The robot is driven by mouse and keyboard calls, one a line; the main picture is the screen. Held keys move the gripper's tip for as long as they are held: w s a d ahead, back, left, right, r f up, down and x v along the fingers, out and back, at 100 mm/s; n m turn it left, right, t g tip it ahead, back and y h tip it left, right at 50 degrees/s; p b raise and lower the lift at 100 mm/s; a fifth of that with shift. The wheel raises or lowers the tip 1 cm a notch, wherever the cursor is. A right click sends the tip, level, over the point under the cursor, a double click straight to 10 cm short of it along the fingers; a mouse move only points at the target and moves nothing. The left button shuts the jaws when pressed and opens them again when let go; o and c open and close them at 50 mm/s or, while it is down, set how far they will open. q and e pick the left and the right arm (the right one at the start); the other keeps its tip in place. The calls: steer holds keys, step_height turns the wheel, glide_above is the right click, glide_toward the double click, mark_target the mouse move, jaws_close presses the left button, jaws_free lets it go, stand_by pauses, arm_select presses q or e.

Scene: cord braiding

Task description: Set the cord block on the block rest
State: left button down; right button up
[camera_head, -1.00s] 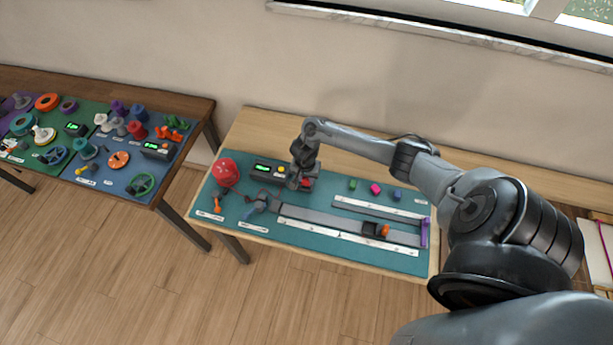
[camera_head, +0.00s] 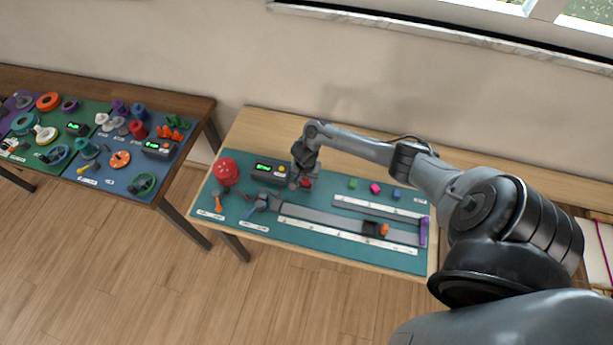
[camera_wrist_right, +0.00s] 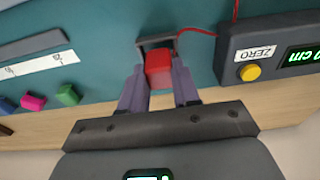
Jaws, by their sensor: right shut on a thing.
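The red cord block (camera_wrist_right: 158,68) sits between the two fingers of my right gripper (camera_wrist_right: 160,88) in the right wrist view. A red cord (camera_wrist_right: 197,32) runs from near the block towards the right. A dark grey bracket that looks like the block rest (camera_wrist_right: 155,41) lies right at the block's far end. I cannot tell if the block is seated in it or just above it. In the head view my right gripper (camera_head: 301,183) is low over the teal mat, with a bit of red at its tip. My left gripper is not in view.
A dark readout box (camera_head: 270,172) with a yellow button stands just left of the gripper. A red ball-like spool (camera_head: 226,171) is further left. Small green, pink and blue blocks (camera_head: 375,188) lie to the right. A long grey rail (camera_head: 325,218) with a dark slider runs along the front.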

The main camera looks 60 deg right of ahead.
steer(key=shift+f, duration=0.3)
steer(key=shift+f, duration=0.4)
steer(key=o, duration=1.1)
steer(key=shift+c, duration=0.2)
step_height(320, 180, up, 4)
steer(key=p, duration=0.5)
steer(key=shift+r, duration=0.1)
step_height(320, 180, up, 4)
steer(key=p, duration=0.5)
